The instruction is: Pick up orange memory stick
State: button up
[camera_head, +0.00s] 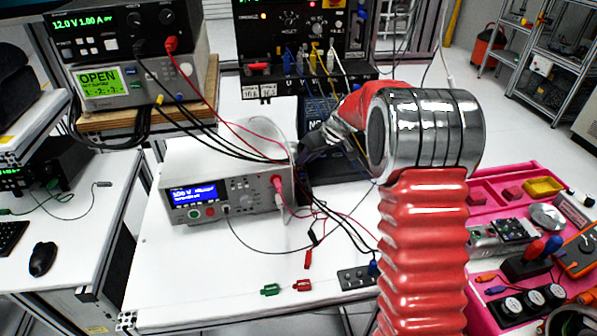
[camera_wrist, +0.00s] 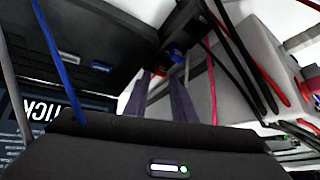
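I cannot make out the orange memory stick for certain. In the wrist view a small orange-red spot (camera_wrist: 158,72) shows near my fingertips, beside a small blue piece (camera_wrist: 175,55) on a dark block; it is too small to identify. My gripper (camera_wrist: 162,82) has its two dark fingers apart with a light gap between them, and nothing is clearly held. In the head view my gripper (camera_head: 302,152) is partly hidden by my red arm, behind the bench meter's right end and in front of a dark box.
The grey meter (camera_head: 225,190) with a blue screen stands on the white table (camera_head: 190,265). Black and red cables hang close around my gripper. A green connector (camera_head: 270,290) and a red connector (camera_head: 302,285) lie at the front. A pink tray (camera_head: 488,200) stands at right.

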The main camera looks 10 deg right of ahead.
aim_at(299, 170)
jog(key=x, duration=0.3)
jog(key=shift+a+f, duration=0.1)
jog(key=shift+f, duration=0.05)
dwell(0.4)
grip_shut()
